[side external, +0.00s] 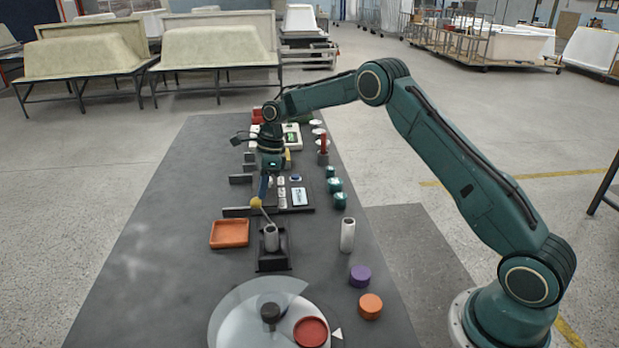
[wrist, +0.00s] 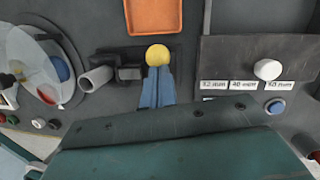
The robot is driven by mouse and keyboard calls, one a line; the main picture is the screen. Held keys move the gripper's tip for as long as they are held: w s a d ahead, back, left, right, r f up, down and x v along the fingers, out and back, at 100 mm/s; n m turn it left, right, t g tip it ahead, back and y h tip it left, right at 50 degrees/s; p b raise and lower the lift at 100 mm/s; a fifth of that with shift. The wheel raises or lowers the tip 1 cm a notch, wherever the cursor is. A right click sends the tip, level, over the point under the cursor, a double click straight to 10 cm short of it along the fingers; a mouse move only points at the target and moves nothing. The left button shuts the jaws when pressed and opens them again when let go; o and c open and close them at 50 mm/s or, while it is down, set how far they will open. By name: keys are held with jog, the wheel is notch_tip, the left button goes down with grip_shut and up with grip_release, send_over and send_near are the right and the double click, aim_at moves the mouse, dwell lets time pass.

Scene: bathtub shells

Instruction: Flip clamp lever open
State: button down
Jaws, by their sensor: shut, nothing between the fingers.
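The lever's rod is mostly hidden there by the knob and fingers.
An orange tray (side external: 229,233) lies left of the clamp. A loose grey tube (side external: 347,235), a purple disc (side external: 360,276) and an orange disc (side external: 370,306) stand to the right. A round clear-covered station (side external: 240,315) is in front. A panel with a white knob (wrist: 267,69) lies beside my gripper.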

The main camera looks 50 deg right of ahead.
jog(key=d+v, duration=0.1)
jog(key=v, duration=1.1)
jog(key=shift+s+d, duration=0.25)
jog(key=shift+s, duration=0.2)
jog(key=shift+r, duration=0.2)
jog(key=shift+r, duration=0.1)
